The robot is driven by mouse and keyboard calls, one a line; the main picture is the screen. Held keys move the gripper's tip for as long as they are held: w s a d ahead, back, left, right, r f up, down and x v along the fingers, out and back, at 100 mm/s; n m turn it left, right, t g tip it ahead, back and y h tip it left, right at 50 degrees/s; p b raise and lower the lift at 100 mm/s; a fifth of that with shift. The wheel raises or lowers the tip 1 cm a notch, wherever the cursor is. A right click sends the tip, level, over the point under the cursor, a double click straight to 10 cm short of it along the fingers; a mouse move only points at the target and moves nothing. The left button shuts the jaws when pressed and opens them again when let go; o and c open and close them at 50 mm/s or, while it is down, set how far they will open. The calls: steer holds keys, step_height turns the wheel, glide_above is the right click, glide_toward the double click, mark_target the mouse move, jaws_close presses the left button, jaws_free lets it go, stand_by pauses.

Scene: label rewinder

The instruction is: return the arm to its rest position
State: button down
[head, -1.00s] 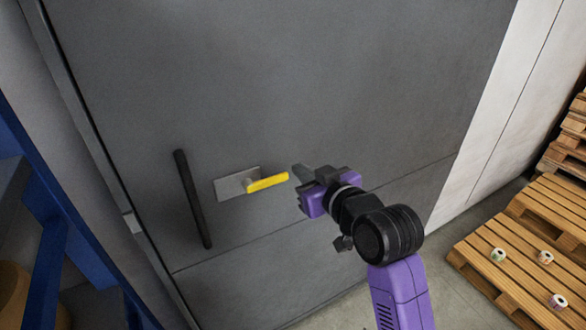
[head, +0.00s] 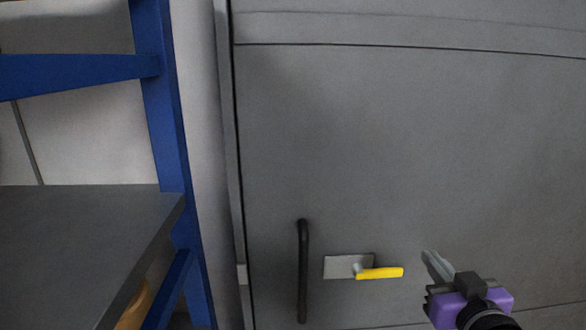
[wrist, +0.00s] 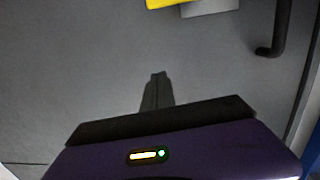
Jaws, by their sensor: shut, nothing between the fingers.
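My gripper (head: 428,258) is at the lower right of the head view, in front of a large grey door panel (head: 400,150). Its fingers are together with nothing between them. It is just right of the yellow lever handle (head: 381,273), which lies about level on a light grey plate (head: 338,267), and a gap shows between them. In the wrist view the closed fingers (wrist: 158,78) point toward the bare grey panel. The yellow handle (wrist: 168,3) is at the top edge there, partly cut off. Most of my arm is out of view.
A black vertical bar handle (head: 303,270) stands left of the plate; its end also shows in the wrist view (wrist: 268,50). A blue rack (head: 165,120) with a grey shelf (head: 80,240) is at the left. The panel above my gripper is clear.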

steer(key=s+a+f, duration=0.2)
steer(key=s+f, duration=0.4)
steer(key=s, duration=0.7)
steer(key=s+a+f+g+b, duration=0.1)
steer(key=s+a+f, duration=0.2)
steer(key=s, duration=1.1)
steer(key=s+a+f+g, duration=0.1)
steer(key=s+a+f, duration=0.1)
steer(key=s+f, duration=0.7)
steer(key=s, duration=0.4)
steer(key=shift+s+a+y, duration=0.2)
steer(key=shift+a+y, duration=0.2)
